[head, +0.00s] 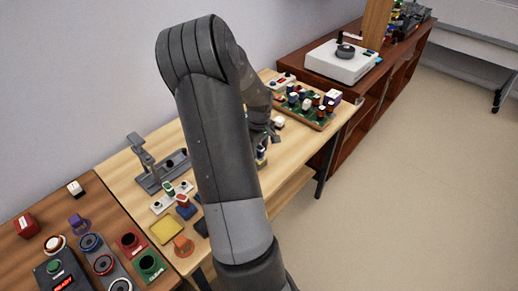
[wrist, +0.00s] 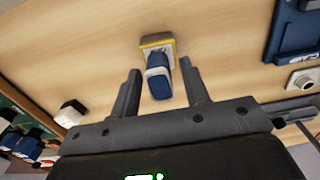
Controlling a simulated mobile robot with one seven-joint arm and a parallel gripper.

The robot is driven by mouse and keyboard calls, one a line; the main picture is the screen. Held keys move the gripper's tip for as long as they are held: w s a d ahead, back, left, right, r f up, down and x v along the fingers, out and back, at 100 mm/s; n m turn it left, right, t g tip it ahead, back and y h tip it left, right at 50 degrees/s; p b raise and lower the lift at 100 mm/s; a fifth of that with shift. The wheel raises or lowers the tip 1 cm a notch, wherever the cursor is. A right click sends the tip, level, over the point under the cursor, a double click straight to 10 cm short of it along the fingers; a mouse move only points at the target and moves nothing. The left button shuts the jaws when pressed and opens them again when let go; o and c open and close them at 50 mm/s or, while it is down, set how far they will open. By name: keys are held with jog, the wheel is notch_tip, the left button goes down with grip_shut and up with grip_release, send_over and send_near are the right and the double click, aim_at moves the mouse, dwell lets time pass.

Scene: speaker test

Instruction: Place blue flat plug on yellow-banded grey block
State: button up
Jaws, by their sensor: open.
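In the wrist view, the blue flat plug (wrist: 158,84), with a white band, lies between the two fingers of my gripper (wrist: 160,66), with gaps at its sides. The fingers are open. The yellow-banded block (wrist: 156,41), pale in its middle, is at the far end of the plug on the wooden table. The plug appears to stand on this block, but the contact between them is hard to see. In the head view, my gripper (head: 268,132) is partly hidden behind my arm, and a small stack with blue and yellow (head: 261,157) shows below it.
In the wrist view, a black-and-white block (wrist: 70,112) stands at left and a dark blue holder (wrist: 295,30) at upper right. In the head view, a tray of plugs (head: 318,125) lies behind my gripper. A grey stand (head: 150,178) is left of my arm.

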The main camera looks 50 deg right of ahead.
aim_at(259, 147)
notch_tip(259, 147, up, 12)
dwell(0.4)
jog(key=a+r+t, duration=0.1)
jog(key=a+r, duration=0.4)
jog(key=a, duration=0.6)
jog(key=a+r+t, duration=0.2)
jog(key=a+r, duration=0.3)
jog(key=a, duration=0.5)
jog(key=s+a+r+t, duration=0.1)
jog(key=s+a, duration=0.4)
jog(key=a, duration=0.3)
jog(key=s+a+r+t, duration=0.1)
jog(key=s+a+r, duration=0.1)
jog(key=s+a, duration=0.3)
jog(key=a, duration=0.4)
jog(key=shift+s+a+t, duration=0.25)
jog(key=shift+a+t, duration=0.05)
jog(key=shift+r, duration=0.1)
